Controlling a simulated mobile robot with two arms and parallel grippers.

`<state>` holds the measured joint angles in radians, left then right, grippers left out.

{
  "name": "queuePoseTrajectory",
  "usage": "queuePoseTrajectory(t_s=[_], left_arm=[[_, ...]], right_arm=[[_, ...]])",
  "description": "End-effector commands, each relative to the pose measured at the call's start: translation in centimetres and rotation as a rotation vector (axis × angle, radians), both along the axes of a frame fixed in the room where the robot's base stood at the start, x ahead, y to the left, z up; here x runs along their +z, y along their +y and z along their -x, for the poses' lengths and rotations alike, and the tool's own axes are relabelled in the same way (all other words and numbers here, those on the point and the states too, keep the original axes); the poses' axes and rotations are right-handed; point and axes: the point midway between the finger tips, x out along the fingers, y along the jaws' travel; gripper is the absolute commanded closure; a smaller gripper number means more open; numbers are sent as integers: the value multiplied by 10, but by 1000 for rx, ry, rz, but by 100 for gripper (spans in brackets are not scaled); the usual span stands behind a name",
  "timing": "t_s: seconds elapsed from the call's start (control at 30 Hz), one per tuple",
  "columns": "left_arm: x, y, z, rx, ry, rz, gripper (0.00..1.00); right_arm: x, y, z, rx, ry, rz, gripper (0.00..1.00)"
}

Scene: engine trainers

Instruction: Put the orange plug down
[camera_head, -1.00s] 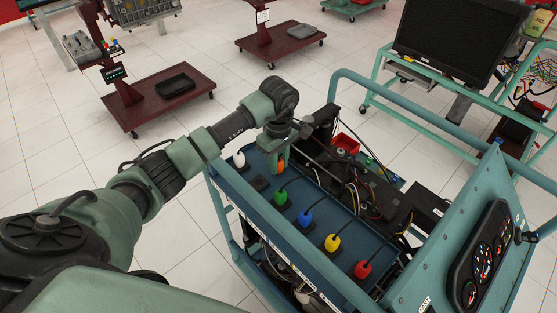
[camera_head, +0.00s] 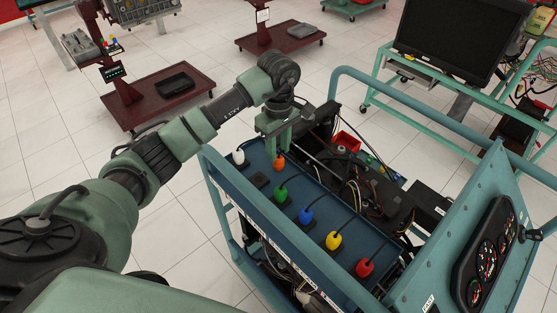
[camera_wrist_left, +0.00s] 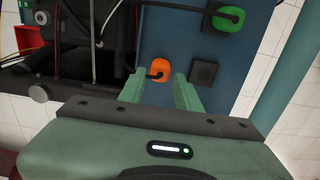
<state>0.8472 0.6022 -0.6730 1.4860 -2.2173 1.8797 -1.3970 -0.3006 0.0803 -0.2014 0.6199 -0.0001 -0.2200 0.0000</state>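The orange plug (camera_head: 279,161) rests on the blue panel (camera_head: 320,209) of the cart, near its far edge, with its dark cable attached. It also shows in the left wrist view (camera_wrist_left: 160,69), just beyond the fingertips. My left gripper (camera_head: 278,147) is open above the plug, its two green fingers apart and clear of it; it also shows in the left wrist view (camera_wrist_left: 160,80). A bare black square holder (camera_head: 259,181) is next to the plug, and it also shows in the left wrist view (camera_wrist_left: 205,73). My right gripper is not in view.
White (camera_head: 239,158), green (camera_head: 281,195), blue (camera_head: 306,215), yellow (camera_head: 333,241) and red (camera_head: 364,267) plugs line the panel. Loose cables and a red box (camera_head: 346,141) lie beyond it. A rail (camera_head: 400,95) and a gauge panel (camera_head: 487,245) bound the right side.

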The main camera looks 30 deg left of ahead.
Motion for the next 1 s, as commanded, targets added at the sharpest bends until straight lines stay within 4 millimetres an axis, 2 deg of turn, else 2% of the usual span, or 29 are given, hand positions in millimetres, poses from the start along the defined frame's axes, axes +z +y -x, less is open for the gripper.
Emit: queuePoseTrajectory(t_s=[0.03, 0.2, 0.4, 1.0], left_arm=[[10, 1, -2, -2, -7, -2, 67], [44, 1, -1, 0, -3, -1, 67], [69, 0, 0, -1, -1, -1, 67], [75, 0, 0, 0, 1, 0, 67]], right_arm=[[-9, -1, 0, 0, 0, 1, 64], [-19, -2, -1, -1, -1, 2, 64], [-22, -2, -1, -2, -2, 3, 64], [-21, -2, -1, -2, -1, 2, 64]])
